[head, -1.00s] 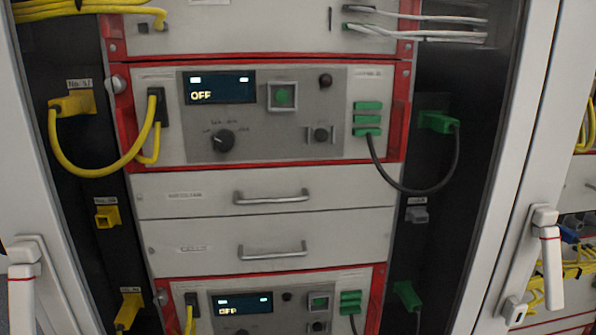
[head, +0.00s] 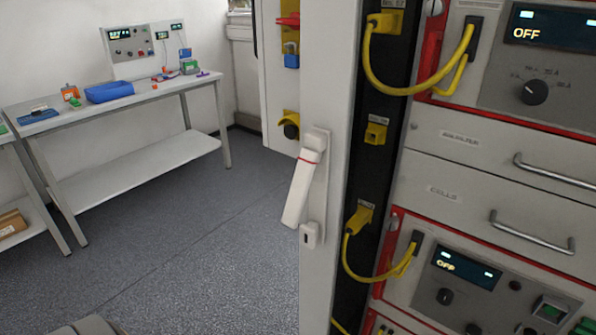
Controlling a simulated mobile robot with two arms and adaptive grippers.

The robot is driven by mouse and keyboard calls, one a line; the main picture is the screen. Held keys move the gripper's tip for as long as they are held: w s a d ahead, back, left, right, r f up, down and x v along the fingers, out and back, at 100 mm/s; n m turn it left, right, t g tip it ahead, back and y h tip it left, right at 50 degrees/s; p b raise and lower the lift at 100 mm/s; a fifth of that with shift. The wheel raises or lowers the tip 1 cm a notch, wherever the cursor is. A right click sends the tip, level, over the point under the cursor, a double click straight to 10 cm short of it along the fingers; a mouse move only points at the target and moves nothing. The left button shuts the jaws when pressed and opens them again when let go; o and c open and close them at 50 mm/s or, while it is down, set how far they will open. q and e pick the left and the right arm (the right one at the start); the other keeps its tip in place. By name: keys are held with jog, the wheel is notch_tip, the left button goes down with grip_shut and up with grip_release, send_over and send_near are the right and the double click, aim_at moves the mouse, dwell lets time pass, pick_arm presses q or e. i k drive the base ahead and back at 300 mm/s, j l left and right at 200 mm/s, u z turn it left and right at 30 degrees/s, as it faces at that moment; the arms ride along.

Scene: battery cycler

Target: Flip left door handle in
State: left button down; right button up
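The left door handle (head: 302,186) is a white lever with a red band near its top. It sits on a white plate on the edge of the white left door (head: 328,85). The lever hangs down and its lower end stands out to the left, away from the plate. A small white latch piece (head: 312,234) is below it. Neither of my grippers shows in the head view, and nothing touches the handle.
The rack (head: 480,160) with yellow cables and drawer handles (head: 530,232) is at the right. A workbench (head: 130,97) with a blue tray (head: 109,92) stands by the far left wall. The grey floor (head: 190,250) between is clear.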

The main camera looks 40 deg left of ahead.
aim_at(308, 159)
jog(key=j+u, duration=0.15)
jog(key=u, duration=0.35)
jog(key=j+u, duration=0.15)
jog(key=u, duration=0.35)
jog(key=k+l+u, duration=0.2)
